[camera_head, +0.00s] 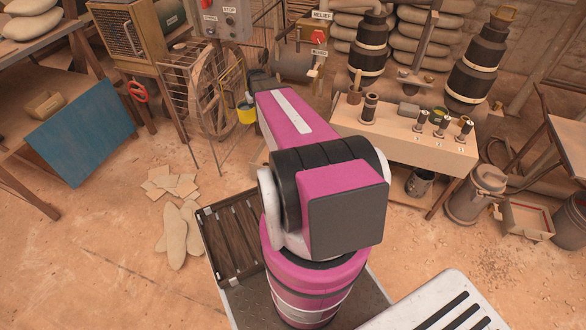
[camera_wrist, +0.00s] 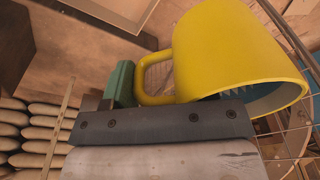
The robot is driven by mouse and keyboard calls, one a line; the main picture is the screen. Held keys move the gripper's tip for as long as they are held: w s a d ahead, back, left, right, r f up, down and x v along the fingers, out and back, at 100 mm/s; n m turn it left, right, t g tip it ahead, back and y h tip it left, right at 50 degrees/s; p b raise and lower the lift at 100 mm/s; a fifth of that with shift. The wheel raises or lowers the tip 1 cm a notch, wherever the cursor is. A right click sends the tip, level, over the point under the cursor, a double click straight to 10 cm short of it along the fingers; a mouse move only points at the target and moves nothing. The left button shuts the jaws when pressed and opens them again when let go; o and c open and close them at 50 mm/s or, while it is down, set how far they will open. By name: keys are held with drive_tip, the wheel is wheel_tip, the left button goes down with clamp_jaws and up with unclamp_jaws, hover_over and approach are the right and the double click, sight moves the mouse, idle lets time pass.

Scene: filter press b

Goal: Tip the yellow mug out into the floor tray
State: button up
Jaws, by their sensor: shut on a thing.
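The yellow mug (camera_wrist: 225,50) fills the upper right of the wrist view, with its handle toward my gripper (camera_wrist: 128,88). My gripper is shut on the mug at its handle, though the grip is partly hidden by the bracket in front. In the head view the mug (camera_head: 246,113) is small, left of my arm and in front of the spoked wheel; my gripper is hidden there. I cannot tell what the mug contains.
A wire guard and spoked wheel (camera_head: 215,95) stand close behind the mug. A workbench (camera_head: 400,138) with small fittings stands right of my arm. Loose sheets and sacks (camera_head: 176,238) lie on the floor at left.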

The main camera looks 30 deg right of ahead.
drive_tip(key=d+f, duration=2.7)
drive_tip(key=shift+m, duration=0.4)
drive_tip(key=shift+w+f, duration=0.1)
drive_tip(key=shift+f, duration=0.05)
